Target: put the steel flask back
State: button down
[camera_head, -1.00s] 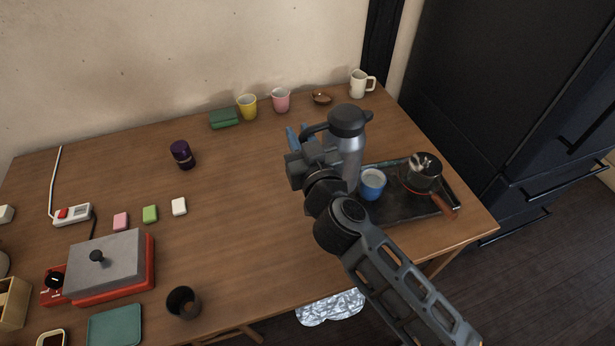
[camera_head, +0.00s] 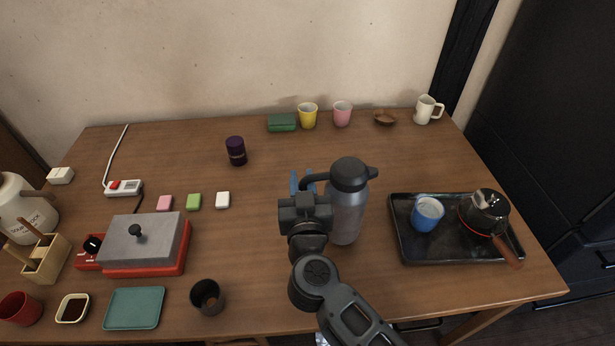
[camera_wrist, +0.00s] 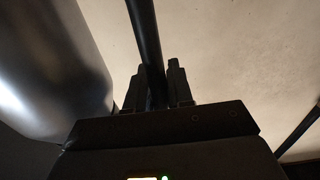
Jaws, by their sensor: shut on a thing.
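The steel flask (camera_head: 345,217) is a tall brushed-metal jug with a dark lid, spout and handle. It is upright in the head view, left of the black tray. My gripper (camera_head: 314,207) is at its left side, shut on the dark handle. In the wrist view the handle (camera_wrist: 146,40) runs between the two fingers of the gripper (camera_wrist: 160,85), with the shiny flask body (camera_wrist: 55,70) at the left. I cannot tell whether the flask's base touches the table.
The black tray (camera_head: 410,250) holds a blue cup (camera_head: 427,214) and a dark pot (camera_head: 486,212). Cups line the back.

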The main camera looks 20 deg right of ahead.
jog(key=shift+f+b, duration=0.35)
jog(key=shift+f, duration=0.95)
jog(key=c, duration=1)
grip_release()
jog(key=shift+f, duration=0.1)
jog(key=v, duration=1.2)
jog(key=shift+s, duration=0.1)
jog(key=s+d+r+n+y, duration=0.1)
jog(key=s+d+r+y, duration=0.1)
jog(key=s, duration=0.8)
jog(key=s+d+r+n+g+y, duration=0.1)
jog(key=s+d+r, duration=0.2)
jog(key=s, duration=0.7)
jog(key=s+d+r+n+g+y, duration=0.1)
jog(key=s+d+r+y, duration=0.1)
jog(key=s, duration=0.8)
notch_tip(320, 180, up, 2)
jog(key=shift+s+d+r+y, duration=0.15)
jog(key=shift+s+d+y, duration=0.15)
jog(key=shift+d, duration=0.35)
